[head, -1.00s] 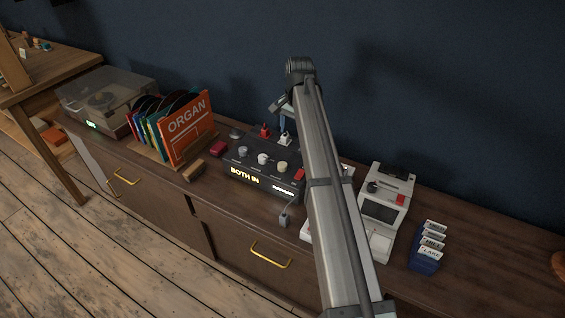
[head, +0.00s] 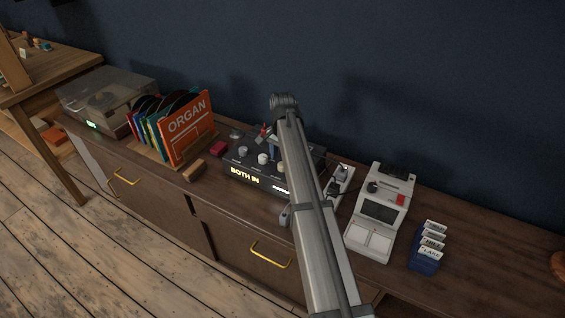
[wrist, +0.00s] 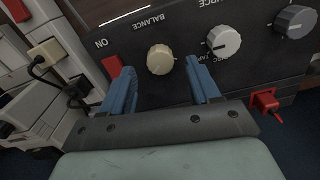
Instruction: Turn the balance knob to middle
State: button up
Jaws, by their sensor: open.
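The balance knob (wrist: 160,60) is a round cream knob under the label BALANCE on a dark amplifier box (wrist: 130,40). In the wrist view my gripper (wrist: 166,78) is open, one blue finger on each side of the knob and a gap on both sides. I cannot tell how far the fingertips are from the panel. In the head view the cream knob (head: 281,168) shows just left of my arm, on the dark box (head: 235,168) with the lit text BOTH IN. My arm hides the box's right part.
A white knob (wrist: 223,41) and a grey knob (wrist: 295,21) stand beside the balance knob. A red switch (wrist: 113,67) marked ON is near the left finger. A record rack (head: 188,130) stands left of the box, a white device (head: 380,212) right of it.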

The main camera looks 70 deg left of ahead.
jog(key=shift+f, duration=1.5)
jog(key=shift+c, duration=0.2)
jog(key=c, duration=1)
jog(key=shift+n, duration=0.4)
jog(key=n, duration=0.4)
jog(key=shift+n, duration=0.3)
jog(key=n, duration=0.4)
jog(key=shift+n, duration=0.4)
